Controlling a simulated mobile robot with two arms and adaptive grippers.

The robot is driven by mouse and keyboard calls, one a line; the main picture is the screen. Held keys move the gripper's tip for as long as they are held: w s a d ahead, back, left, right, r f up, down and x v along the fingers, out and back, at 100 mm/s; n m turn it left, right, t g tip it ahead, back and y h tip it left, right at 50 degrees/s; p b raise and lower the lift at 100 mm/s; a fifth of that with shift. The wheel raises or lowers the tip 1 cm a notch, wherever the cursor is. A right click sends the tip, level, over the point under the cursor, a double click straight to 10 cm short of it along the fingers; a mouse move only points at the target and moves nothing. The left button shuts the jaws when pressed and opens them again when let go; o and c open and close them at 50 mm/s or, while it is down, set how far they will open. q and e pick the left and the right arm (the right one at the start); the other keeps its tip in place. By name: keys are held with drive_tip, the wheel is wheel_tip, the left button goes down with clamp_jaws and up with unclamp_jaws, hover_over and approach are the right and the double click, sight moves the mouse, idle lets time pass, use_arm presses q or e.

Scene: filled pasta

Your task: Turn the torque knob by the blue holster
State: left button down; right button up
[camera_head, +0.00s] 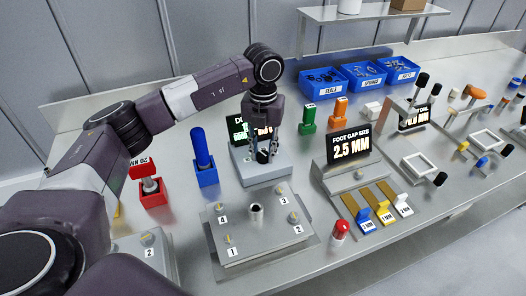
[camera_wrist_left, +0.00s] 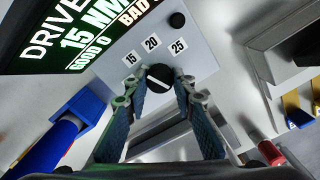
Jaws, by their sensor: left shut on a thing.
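The torque knob (camera_wrist_left: 160,74) is a round black dial with a pale line across it. It sits on a grey box (camera_head: 268,177) just right of the blue holster (camera_head: 207,178), which holds an upright blue-handled tool (camera_head: 200,147). Labels 15, 20 and 25 (camera_wrist_left: 151,43) arc above the knob in the left wrist view. My left gripper (camera_head: 263,152) points down over the box, its fingertips (camera_wrist_left: 160,88) on either side of the knob, shut on it. The display (camera_wrist_left: 95,30) behind reads 15 NM. My right gripper is not in view.
A red holster (camera_head: 152,196) stands left of the blue one. A plate with numbered posts (camera_head: 257,252) lies in front. A foot gap display (camera_head: 348,149), colored gauges and a red-capped piece (camera_head: 340,230) are to the right. Blue bins (camera_head: 323,87) line the back.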

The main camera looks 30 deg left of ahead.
sight(263, 153)
use_arm(q)
drive_tip(key=shift+w+r, duration=0.1)
drive_tip(key=c, duration=1.6)
unclamp_jaws()
wheel_tip(263, 153, up, 12)
